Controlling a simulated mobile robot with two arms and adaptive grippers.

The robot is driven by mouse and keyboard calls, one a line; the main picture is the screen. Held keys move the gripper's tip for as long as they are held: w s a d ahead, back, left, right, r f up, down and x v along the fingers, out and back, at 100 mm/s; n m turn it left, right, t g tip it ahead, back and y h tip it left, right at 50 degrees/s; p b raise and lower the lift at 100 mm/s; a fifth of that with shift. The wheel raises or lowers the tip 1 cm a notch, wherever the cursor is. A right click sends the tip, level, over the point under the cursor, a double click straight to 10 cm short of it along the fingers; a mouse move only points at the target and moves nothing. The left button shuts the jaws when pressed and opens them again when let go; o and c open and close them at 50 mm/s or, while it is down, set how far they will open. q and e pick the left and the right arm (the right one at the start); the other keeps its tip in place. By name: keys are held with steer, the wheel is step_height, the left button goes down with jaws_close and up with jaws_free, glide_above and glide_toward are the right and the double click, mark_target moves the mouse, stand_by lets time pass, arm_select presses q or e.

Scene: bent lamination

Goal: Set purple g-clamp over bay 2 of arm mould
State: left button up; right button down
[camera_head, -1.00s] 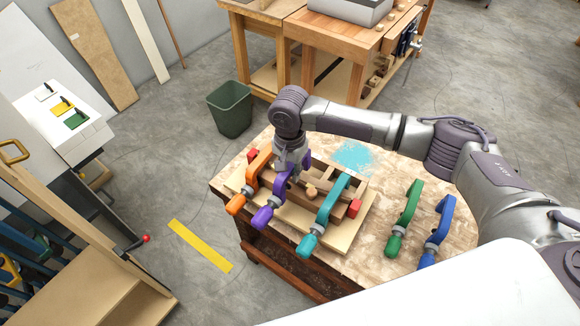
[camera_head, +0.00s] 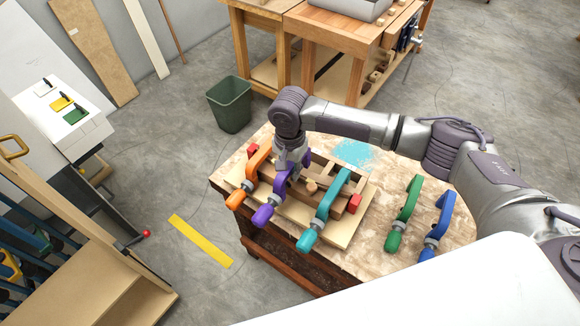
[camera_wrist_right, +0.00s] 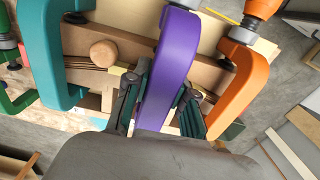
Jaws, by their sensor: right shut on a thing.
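The purple g-clamp (camera_head: 275,199) is at the mould in the head view, between the orange clamp and the teal clamp. My right gripper (camera_wrist_right: 158,95) is shut on its purple frame, which fills the middle of the wrist view (camera_wrist_right: 177,50). The arm mould (camera_head: 331,198) is a wooden form with red end blocks on a pale board. The purple clamp stands over the mould's bent strips, nearer the orange clamp; whether it touches them I cannot tell. My right gripper's fingers are mostly hidden in the head view. My left gripper is not in view.
The orange clamp (camera_head: 252,172) and teal clamp (camera_head: 327,209) stand on the mould on either side. A green clamp (camera_head: 404,214) and blue clamp (camera_head: 438,228) lie at the right of the workbench (camera_head: 376,244). A round wooden knob (camera_wrist_right: 103,53) sits between the purple and teal clamps.

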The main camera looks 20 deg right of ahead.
steer(key=shift+s+f, duration=0.1)
steer(key=shift+f, duration=1.35)
steer(key=shift+f, duration=0.15)
steer(key=shift+f+p, duration=0.1)
steer(key=shift+p, duration=0.2)
stand_by(0.5)
steer(key=c, duration=0.9)
jaws_free()
step_height(320, 180, up, 12)
